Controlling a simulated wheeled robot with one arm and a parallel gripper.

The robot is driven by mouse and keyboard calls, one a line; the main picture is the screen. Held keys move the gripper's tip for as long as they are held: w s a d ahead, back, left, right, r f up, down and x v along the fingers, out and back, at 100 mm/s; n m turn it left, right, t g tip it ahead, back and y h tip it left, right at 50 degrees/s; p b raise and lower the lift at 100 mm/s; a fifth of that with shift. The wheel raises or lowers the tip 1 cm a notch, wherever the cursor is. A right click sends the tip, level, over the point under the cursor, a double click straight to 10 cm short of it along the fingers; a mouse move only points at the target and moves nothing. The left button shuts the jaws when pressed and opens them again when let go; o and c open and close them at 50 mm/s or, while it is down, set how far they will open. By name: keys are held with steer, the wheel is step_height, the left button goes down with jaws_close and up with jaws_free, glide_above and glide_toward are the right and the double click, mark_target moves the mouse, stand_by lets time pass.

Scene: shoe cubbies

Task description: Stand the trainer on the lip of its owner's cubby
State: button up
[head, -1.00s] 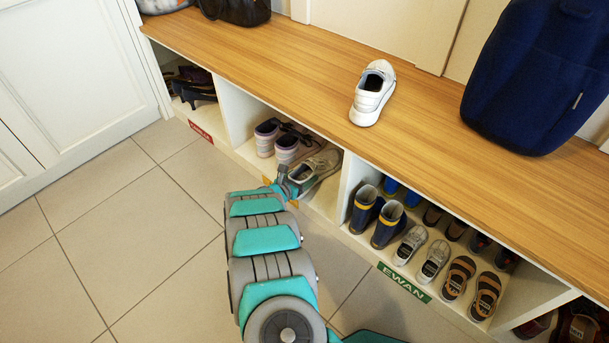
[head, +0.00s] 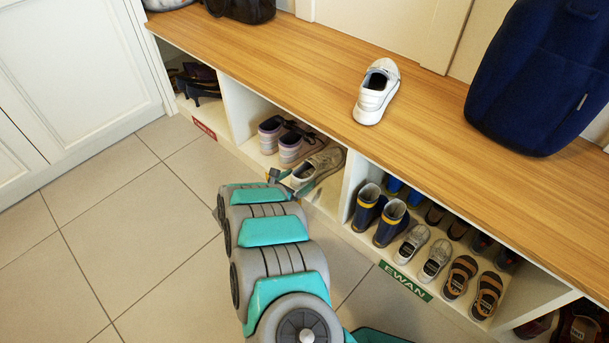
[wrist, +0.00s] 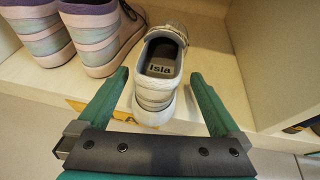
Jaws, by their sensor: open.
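A pale grey-beige trainer (head: 318,167) stands in the middle cubby, at its front right, with its heel toward me. In the wrist view its insole reads "Isla" (wrist: 160,70), and its heel is at the cubby's front lip (wrist: 85,92), above a yellow label (wrist: 76,104) that is mostly hidden by my gripper. My gripper (wrist: 160,78) is open, with one green finger on each side of the heel and a visible gap on both sides. In the head view my gripper (head: 284,180) is small, at the front of that cubby.
Lilac-and-white shoes (head: 280,141) stand left of the trainer. The cubby divider (head: 349,186) is on its right. The cubby labelled EWAN (head: 405,281) holds several shoes and boots. A white shoe (head: 377,92) and a navy bag (head: 535,75) are on the bench top (head: 290,60).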

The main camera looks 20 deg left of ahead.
steer(key=v, duration=0.6)
steer(key=shift+s, duration=0.25)
